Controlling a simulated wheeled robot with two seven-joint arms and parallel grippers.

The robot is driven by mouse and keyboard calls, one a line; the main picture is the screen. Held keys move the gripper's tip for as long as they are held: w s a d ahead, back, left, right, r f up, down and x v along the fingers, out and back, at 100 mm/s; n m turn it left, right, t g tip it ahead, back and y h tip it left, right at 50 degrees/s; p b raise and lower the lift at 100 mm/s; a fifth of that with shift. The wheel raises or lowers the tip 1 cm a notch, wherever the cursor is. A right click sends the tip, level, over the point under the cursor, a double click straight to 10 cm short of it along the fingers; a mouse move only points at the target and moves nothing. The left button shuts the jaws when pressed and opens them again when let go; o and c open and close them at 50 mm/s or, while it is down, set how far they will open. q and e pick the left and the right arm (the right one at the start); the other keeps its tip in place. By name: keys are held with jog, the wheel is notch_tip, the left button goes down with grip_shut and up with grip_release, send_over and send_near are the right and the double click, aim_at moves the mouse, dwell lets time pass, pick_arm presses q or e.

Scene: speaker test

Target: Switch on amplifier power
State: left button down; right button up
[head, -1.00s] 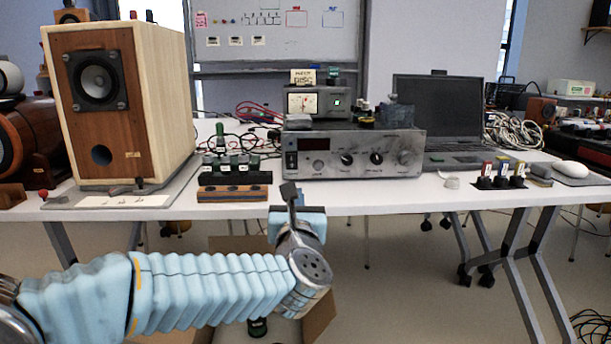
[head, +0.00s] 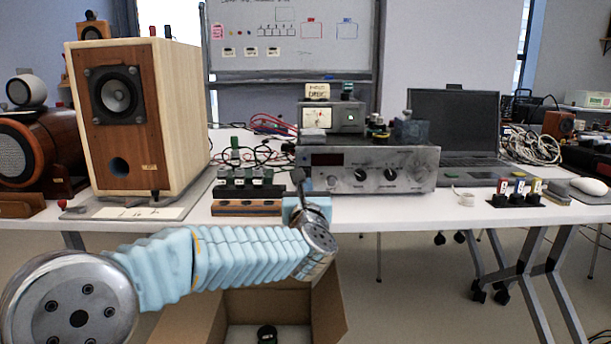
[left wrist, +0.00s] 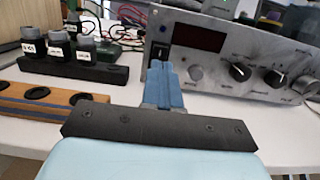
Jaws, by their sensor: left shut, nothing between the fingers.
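The silver amplifier (head: 425,165) stands on the white table, with a dark display, knobs and a round button on its front panel. The left wrist view shows its panel (left wrist: 215,68) close up. A black rocker switch (left wrist: 160,50) is at the panel's left end, its lower part hidden behind my fingertips. My left gripper (head: 299,178) is shut and empty, in front of the panel's lower left corner. In the left wrist view its blue fingers (left wrist: 161,74) point at the switch. I cannot tell whether they touch it. My right gripper is not in view.
A wooden speaker (head: 118,150) stands at left. A black block with labelled plugs (head: 250,191) and a wooden strip with holes (head: 245,208) lie left of my gripper. A laptop (head: 455,125) is at right. An open cardboard box (head: 330,305) is below the table edge.

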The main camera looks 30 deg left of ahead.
aim_at(305, 172)
pick_arm(q)
jog(key=shift+p+x, duration=0.4)
jog(key=shift+x, duration=1.85)
